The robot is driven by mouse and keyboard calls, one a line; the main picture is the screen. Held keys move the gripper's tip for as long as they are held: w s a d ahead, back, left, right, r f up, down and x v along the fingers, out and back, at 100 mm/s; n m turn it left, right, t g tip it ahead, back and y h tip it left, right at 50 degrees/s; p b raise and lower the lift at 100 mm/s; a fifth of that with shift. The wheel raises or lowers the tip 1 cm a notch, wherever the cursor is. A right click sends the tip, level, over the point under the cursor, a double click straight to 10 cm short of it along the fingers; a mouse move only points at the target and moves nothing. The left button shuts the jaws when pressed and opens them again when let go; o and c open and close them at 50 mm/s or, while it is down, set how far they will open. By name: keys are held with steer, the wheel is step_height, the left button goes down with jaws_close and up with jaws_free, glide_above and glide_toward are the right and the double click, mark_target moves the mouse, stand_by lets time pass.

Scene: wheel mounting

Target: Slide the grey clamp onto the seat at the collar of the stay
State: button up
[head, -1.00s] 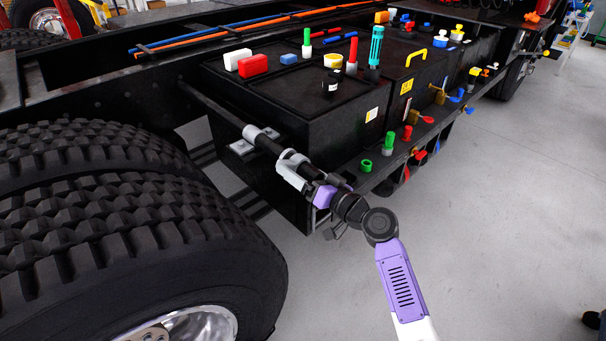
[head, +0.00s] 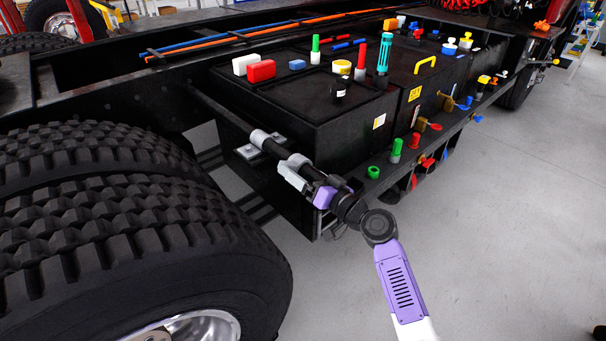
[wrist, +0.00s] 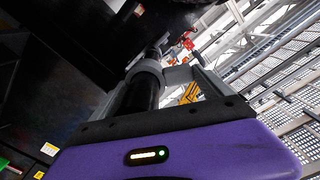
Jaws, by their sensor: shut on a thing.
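The stay is a long black rod (head: 221,113) running slantwise from the truck frame down to the right. A light grey collar (head: 259,138) sits around it partway along. The grey clamp (head: 298,160) is around the rod nearer to me, with a stretch of bare dark rod between it and the collar. My gripper (head: 289,174), with pale grey fingers and a purple body, is shut on the clamp from the near side. In the wrist view the grey ring of the clamp (wrist: 145,74) encircles the black rod between my fingers. The seat itself is not clearly visible.
A large tyre (head: 140,230) fills the lower left. A black box (head: 320,120) stands behind the rod, with several loose coloured parts on top. A ledge (head: 400,170) with coloured knobs runs to the right. The floor (head: 530,220) at right is clear.

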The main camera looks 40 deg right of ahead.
steer(key=o, duration=1.3)
steer(key=s+b, duration=0.1)
steer(key=s, duration=0.7)
steer(key=shift+w+d, duration=0.1)
steer(key=shift+d, duration=0.05)
